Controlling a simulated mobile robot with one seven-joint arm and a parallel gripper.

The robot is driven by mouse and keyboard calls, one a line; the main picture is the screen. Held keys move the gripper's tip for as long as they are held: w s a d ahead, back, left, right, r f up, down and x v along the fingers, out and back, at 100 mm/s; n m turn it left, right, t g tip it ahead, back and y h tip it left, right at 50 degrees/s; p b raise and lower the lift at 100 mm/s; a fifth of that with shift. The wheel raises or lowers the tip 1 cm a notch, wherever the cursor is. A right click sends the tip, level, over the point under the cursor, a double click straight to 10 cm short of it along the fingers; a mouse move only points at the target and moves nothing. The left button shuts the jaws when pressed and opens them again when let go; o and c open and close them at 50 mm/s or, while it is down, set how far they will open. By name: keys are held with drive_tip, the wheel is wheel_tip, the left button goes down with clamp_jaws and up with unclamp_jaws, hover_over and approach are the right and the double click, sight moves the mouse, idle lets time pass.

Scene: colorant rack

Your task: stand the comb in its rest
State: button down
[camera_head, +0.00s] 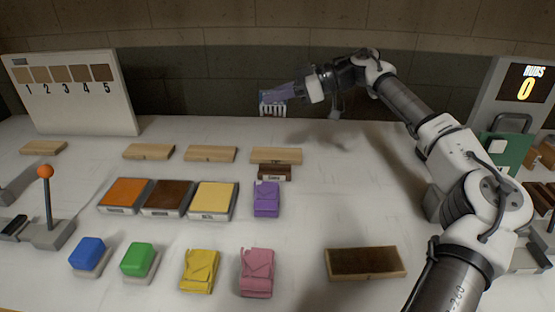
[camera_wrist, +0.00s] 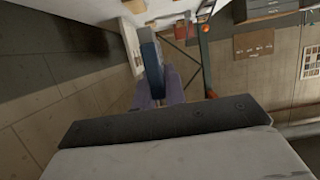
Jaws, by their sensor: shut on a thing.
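My gripper (camera_head: 284,93) has purple fingers and is shut on the comb (camera_head: 272,110), high over the back of the table. The comb's pale teeth point down in the head view. In the wrist view the comb is a dark blue bar (camera_wrist: 152,62) between the two purple fingers (camera_wrist: 159,92). A small dark brown block with a pale label (camera_head: 275,173) stands below the comb, against a light wooden block (camera_head: 276,155). It may be the rest; its label is too small to read. The comb is well clear of it.
A purple folded cloth (camera_head: 266,199) lies just in front of the brown block. Orange (camera_head: 126,193), brown (camera_head: 168,197) and yellow (camera_head: 213,199) trays are to its left. A brown shallow tray (camera_head: 365,263) lies front right. The table right of the brown block is clear.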

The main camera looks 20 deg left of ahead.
wheel_tip(320, 180, down, 17)
drive_tip(key=p, duration=0.3)
drive_tip(key=shift+f, duration=0.1)
drive_tip(key=shift+f, duration=0.15)
drive_tip(key=c, duration=1.9)
unclamp_jaws()
drive_tip(key=o, duration=0.4)
drive_tip(key=shift+o, duration=0.2)
drive_tip(key=b+v, duration=0.3)
drive_tip(key=v, duration=0.9)
drive_tip(key=shift+b, duration=0.3)
